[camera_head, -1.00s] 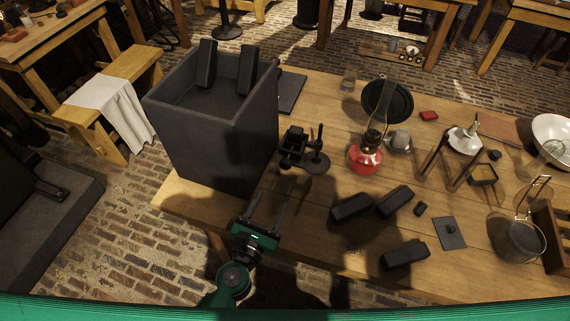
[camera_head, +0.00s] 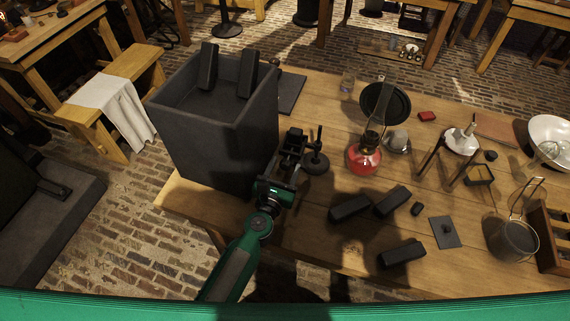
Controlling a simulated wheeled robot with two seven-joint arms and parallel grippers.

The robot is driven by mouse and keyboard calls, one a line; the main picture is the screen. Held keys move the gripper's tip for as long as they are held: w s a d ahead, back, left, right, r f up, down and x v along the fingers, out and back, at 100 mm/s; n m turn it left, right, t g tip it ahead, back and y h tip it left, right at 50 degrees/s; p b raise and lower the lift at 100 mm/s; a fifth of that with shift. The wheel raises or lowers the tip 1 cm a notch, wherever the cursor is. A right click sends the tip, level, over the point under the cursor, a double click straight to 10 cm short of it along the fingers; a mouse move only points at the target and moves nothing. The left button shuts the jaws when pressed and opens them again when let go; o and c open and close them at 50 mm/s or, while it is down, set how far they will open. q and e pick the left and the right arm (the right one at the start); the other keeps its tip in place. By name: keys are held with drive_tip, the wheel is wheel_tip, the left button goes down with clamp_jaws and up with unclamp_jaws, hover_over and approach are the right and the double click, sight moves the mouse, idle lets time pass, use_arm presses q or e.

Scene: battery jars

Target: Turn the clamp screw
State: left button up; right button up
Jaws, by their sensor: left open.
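A small black clamp (camera_head: 293,139) stands on the wooden table, just right of the big dark box. Its screw cannot be clearly told apart from the dark body. My left gripper (camera_head: 286,165) comes in from the lower left on its green arm. It is open, and its dark fingers reach to the near side of the clamp. The fingers overlap the clamp in the picture and hide part of it; I cannot tell whether they touch it. My right gripper is not in view.
The big dark box (camera_head: 205,132) stands close on the left. A black post on a round base (camera_head: 316,163) is close on the right. A red lamp (camera_head: 363,158) is further right. Black blocks (camera_head: 349,207) lie in front. The wooden table (camera_head: 310,245) has bare room at its front edge.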

use_arm(q)
drive_tip(key=shift+w+d, duration=0.15)
drive_tip(key=shift+w, duration=0.35)
drive_tip(key=c, duration=1)
